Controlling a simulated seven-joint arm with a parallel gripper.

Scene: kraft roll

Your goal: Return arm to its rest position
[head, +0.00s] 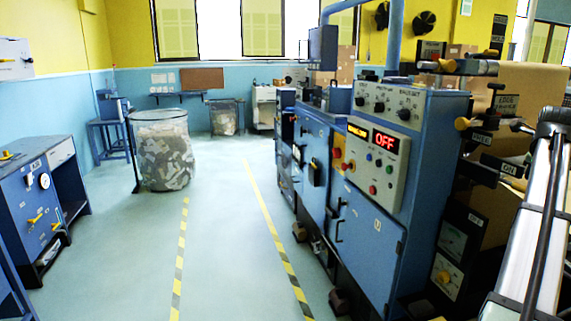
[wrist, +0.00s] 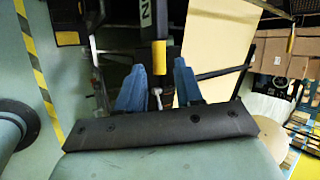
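My gripper (wrist: 159,66) shows in the wrist view, with two blue fingers set apart. It is open and I see nothing held between the fingers. A dark upright post with a yellow band (wrist: 159,52) shows in the gap between them, and I cannot tell how far beyond the fingertips it stands. A small metal rod (wrist: 156,98) also shows in the gap. The gripper cannot be made out in the head view.
A blue machine (head: 362,225) with a control panel reading OFF (head: 378,160) stands right of centre. Brown kraft paper (head: 530,88) is behind it at right. A mesh bin (head: 162,150) and blue workbench (head: 45,200) stand left. The striped floor lane (head: 225,240) is clear.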

